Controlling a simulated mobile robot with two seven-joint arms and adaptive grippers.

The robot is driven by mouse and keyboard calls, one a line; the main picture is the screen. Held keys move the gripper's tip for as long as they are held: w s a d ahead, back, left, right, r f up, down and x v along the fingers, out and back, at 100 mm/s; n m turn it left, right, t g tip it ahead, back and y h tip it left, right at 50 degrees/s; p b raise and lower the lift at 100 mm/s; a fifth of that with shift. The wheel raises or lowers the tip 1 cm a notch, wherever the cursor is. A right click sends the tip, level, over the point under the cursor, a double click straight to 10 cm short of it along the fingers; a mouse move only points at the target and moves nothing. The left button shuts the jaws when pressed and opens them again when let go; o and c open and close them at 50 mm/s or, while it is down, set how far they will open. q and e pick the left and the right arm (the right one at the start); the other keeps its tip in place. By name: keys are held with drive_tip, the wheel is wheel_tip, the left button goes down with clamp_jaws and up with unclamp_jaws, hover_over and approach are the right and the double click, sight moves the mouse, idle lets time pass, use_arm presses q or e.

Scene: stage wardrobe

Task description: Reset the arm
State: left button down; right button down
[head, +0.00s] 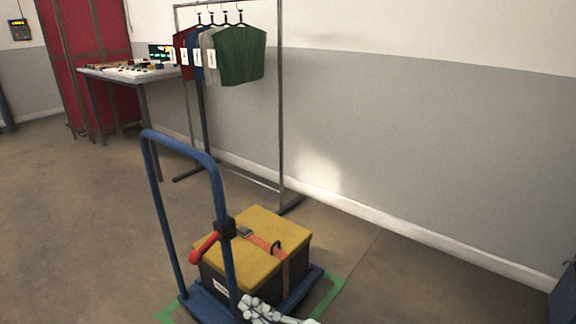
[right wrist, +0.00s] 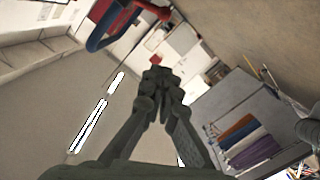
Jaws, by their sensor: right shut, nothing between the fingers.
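My right gripper (head: 262,310) shows at the bottom edge of the head view, in front of the blue trolley, with pale jointed fingers. In the right wrist view its dark fingers (right wrist: 158,82) meet in the middle, shut with nothing between them. Its arm is mostly out of the head view. My left gripper is not in view.
A blue trolley (head: 215,170) with a red lever (head: 203,248) carries a yellow-lidded box (head: 262,232) under an orange strap. Green tape (head: 330,298) marks the floor. A garment rack (head: 281,120) and a cluttered table (head: 110,72) stand behind. Floor at left is clear.

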drive_tip(key=w+d+f+m+g+h, duration=0.1)
drive_tip(key=d+f+m+h, duration=0.35)
drive_tip(key=d+f, duration=0.75)
drive_tip(key=w+d+f+m+g+h, duration=0.15)
drive_tip(key=d+f+h, duration=0.6)
drive_tip(key=d, duration=0.85)
drive_tip(key=s+d+f+m+g+h, duration=0.25)
drive_tip(key=s+d, duration=0.25)
drive_tip(key=d, duration=0.3)
drive_tip(key=s+d+f+m+g+h, duration=0.1)
drive_tip(key=s+d+f+h, duration=0.1)
drive_tip(key=s+d+f, duration=0.45)
drive_tip(key=s+d+m+g+h, duration=0.2)
drive_tip(key=s+d, duration=0.1)
drive_tip(key=d, duration=0.7)
drive_tip(key=s+a+f+m+y, duration=0.1)
drive_tip(key=a+f+y, duration=0.1)
drive_tip(key=a, duration=0.7)
drive_tip(key=s+a+f+m+y, duration=0.2)
drive_tip(key=a+f, duration=0.1)
drive_tip(key=a, duration=0.7)
drive_tip(key=shift+a+f+g, duration=0.3)
drive_tip(key=shift+f, duration=0.1)
